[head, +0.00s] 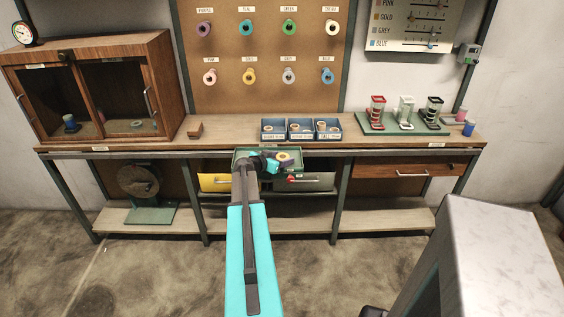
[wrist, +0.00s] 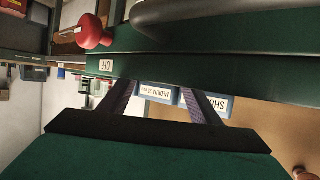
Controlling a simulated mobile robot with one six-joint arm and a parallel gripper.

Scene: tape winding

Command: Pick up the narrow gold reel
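A gold ring-shaped reel (head: 249,76) hangs in the lower row of the pegboard. A tan-yellow reel with a dark centre (head: 285,158) shows at the green tray-like part at the bench's front edge; I cannot tell which reel is the narrow gold one. My gripper (head: 267,162) is beside that tan-yellow reel, well below the pegboard. In the wrist view my gripper (wrist: 163,90) has its two fingers apart, with no reel visible between them. Labelled blue bins show beyond the fingertips.
Blue bins (head: 301,129) stand on the bench, with a green rack of reels (head: 403,124) to their right. A glass-fronted cabinet (head: 95,88) stands left. In the wrist view, a red knob (wrist: 94,32) and a dark green panel (wrist: 230,72) are close. A pale-topped block (head: 505,255) stands front right.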

